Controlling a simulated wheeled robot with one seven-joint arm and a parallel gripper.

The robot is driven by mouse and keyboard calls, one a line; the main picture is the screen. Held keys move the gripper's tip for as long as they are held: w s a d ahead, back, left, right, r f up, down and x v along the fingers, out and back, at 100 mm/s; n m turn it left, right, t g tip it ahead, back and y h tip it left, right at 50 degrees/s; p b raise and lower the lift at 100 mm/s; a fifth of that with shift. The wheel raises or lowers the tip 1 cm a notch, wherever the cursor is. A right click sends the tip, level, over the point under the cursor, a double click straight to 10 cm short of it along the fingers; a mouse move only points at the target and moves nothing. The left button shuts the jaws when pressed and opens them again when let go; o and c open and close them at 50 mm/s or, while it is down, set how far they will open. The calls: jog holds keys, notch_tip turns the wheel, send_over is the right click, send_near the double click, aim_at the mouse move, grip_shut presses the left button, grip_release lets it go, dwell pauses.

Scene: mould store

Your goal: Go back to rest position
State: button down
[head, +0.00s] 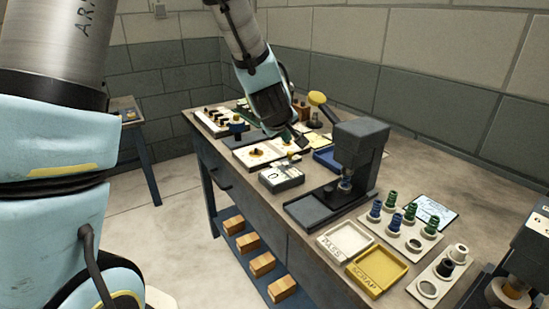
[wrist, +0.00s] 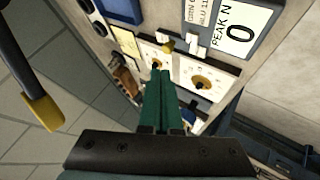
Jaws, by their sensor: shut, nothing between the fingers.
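My gripper (head: 299,139) hangs at the end of my arm above the far half of the workbench (head: 330,215), over the white boards. In the wrist view its two green fingers (wrist: 160,76) are together, with nothing between them. They point towards a white board with round brass-coloured parts (wrist: 203,82). How high the fingertips are above the board is hard to tell.
A dark press (head: 358,150) stands right of my gripper, with a yellow-ended lever (head: 318,98) close by. A grey readout box (head: 281,177) is in front. A white tray (head: 345,243), a yellow scrap tray (head: 377,270) and blue and green pieces (head: 392,199) are nearer.

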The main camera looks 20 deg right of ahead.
jog(key=a+m+g+y, duration=0.2)
jog(key=a, duration=1.5)
jog(key=s+a+g+y, duration=0.1)
jog(key=s+a+g, duration=0.1)
jog(key=s+a, duration=0.3)
jog(key=s+a+f+g+y, duration=0.1)
jog(key=s+a, duration=0.3)
jog(key=a, duration=1)
jog(key=shift+s+f+m+g+y, duration=0.3)
jog(key=shift+s+m+g+y, duration=0.1)
jog(key=shift+y, duration=0.3)
